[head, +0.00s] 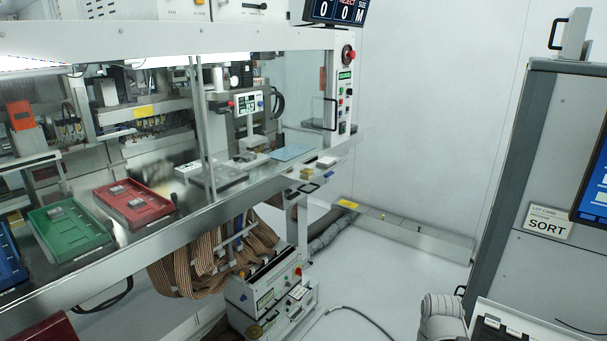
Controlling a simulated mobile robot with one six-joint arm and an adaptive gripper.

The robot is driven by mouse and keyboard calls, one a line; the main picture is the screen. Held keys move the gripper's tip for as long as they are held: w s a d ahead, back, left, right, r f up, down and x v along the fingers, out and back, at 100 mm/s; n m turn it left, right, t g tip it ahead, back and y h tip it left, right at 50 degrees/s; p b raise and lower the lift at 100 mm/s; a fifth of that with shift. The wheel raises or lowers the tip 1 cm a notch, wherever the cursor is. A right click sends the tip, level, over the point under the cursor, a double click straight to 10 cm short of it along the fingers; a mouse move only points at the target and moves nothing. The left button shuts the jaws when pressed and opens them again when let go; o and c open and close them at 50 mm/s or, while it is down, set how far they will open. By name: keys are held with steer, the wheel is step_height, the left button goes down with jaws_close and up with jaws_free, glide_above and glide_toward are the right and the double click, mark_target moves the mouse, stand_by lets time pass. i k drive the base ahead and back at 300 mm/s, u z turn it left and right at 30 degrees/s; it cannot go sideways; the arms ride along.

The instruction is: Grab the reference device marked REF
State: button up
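I cannot make out a REF mark anywhere in the head view. Small grey devices lie in the red tray (160,212) and the green tray (92,243) on the machine's deck at the left, too small to read. Several dark pieces with pale labels (492,323) sit in a tray at the bottom right, partly cut off by the frame, and their labels are unreadable. A white rounded link of my arm (443,315) shows beside that tray. My gripper is not in view.
The machine's deck has a clear front panel and metal posts. A blue mat (291,152) lies at its right end. A white box with a red knob (270,293) stands on the floor below. A grey SORT cabinet (490,180) stands at the right. Open floor lies between, crossed by a cable.

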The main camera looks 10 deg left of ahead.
mark_target(306, 172)
steer(key=i, duration=0.9)
